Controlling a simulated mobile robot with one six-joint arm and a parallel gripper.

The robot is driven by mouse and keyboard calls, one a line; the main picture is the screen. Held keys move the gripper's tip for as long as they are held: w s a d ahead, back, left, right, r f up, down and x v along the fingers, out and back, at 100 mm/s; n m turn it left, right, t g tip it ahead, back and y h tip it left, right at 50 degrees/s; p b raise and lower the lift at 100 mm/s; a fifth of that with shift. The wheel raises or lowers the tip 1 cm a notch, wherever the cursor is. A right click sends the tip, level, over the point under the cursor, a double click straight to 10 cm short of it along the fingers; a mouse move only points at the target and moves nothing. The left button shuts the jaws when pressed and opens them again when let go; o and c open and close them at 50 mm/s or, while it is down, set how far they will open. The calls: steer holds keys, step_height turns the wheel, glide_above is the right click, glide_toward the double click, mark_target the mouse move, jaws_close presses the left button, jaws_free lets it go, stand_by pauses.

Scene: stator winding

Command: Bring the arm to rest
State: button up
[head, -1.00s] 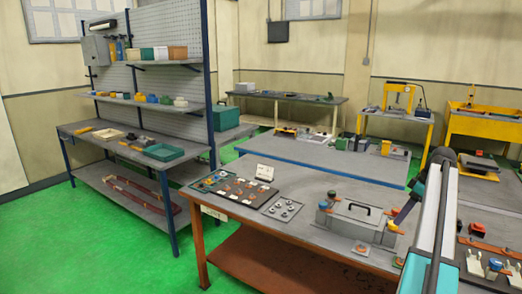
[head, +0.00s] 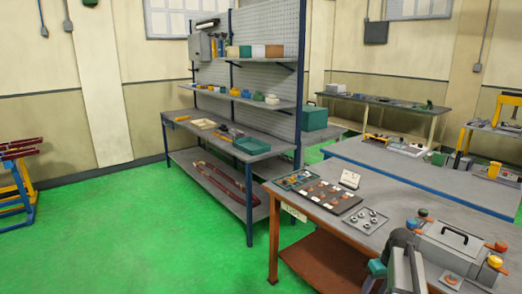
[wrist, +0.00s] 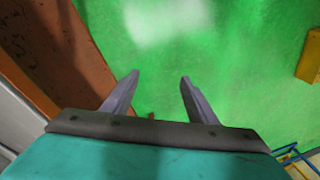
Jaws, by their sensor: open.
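My gripper (wrist: 159,76) shows in the wrist view with its two grey fingers apart and nothing between them. It points toward the bare green floor (wrist: 225,50). An orange-brown surface (wrist: 60,50), likely part of a workbench, lies to its left. In the head view, part of my arm (head: 402,268) shows at the bottom right, in front of the near workbench (head: 325,226). My gripper's fingers cannot be made out there.
The near workbench holds a grey box with a handle (head: 455,250), a dark parts board (head: 328,193) and a small tray (head: 364,221). A shelving bench (head: 215,150) stands behind. A yellow block (wrist: 310,57) shows in the wrist view.

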steer(key=s+a+f+m+h, duration=0.1)
steer(key=s+a+f, duration=0.35)
steer(key=a, duration=0.45)
steer(key=s+a+f, duration=0.3)
steer(key=a+f, duration=0.2)
steer(key=a, duration=0.3)
steer(key=s+a+f+m+h, duration=0.1)
steer(key=s+a+f, duration=0.3)
steer(key=a, duration=0.5)
steer(key=s+f+g+b, duration=0.6)
steer(key=s+f+b, duration=0.4)
steer(key=s+f, duration=1.5)
step_height(320, 180, down, 2)
steer(key=shift+f, duration=0.25)
